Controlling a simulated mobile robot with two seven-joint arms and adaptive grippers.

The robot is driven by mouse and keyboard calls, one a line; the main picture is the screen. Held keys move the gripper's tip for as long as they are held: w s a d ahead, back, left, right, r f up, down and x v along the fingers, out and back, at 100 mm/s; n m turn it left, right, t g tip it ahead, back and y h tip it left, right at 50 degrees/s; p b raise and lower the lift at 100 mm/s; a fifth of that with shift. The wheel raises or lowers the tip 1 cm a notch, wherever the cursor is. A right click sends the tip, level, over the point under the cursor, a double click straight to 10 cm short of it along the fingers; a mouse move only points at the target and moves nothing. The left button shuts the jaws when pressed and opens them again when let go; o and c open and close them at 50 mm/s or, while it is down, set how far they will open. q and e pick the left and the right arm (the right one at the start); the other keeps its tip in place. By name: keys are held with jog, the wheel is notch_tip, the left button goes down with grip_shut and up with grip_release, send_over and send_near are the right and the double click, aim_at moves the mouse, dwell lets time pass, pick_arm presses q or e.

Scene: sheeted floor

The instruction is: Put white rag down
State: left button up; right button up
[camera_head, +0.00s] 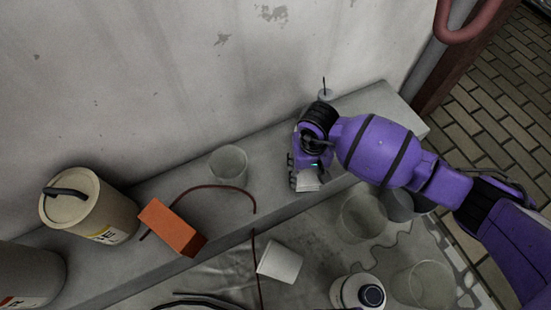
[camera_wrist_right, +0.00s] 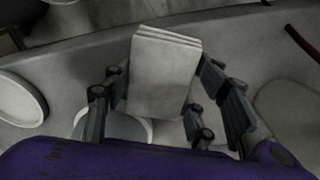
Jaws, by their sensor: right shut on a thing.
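The white rag (camera_wrist_right: 165,72) is a folded, flat, pale stack between the fingers of my right gripper (camera_wrist_right: 160,110) in the right wrist view. In the head view the right gripper (camera_head: 298,172) is at the ledge, with the rag (camera_head: 307,181) showing just below its fingers. The gripper is shut on the rag. I cannot tell whether the rag touches the ledge (camera_head: 268,175). My left gripper is not in view.
A clear cup (camera_head: 229,165) stands left of the gripper on the ledge. An orange brick (camera_head: 172,228) and a beige canister (camera_head: 88,207) are farther left. A white cup (camera_head: 279,262), a white bottle (camera_head: 358,293) and clear containers (camera_head: 362,217) are on the sheeted floor below.

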aim_at(306, 172)
notch_tip(306, 172, down, 3)
jog(key=shift+s+f+b, duration=0.1)
jog(key=shift+s+b, duration=0.05)
jog(key=shift+b, duration=0.3)
jog(key=o, duration=1)
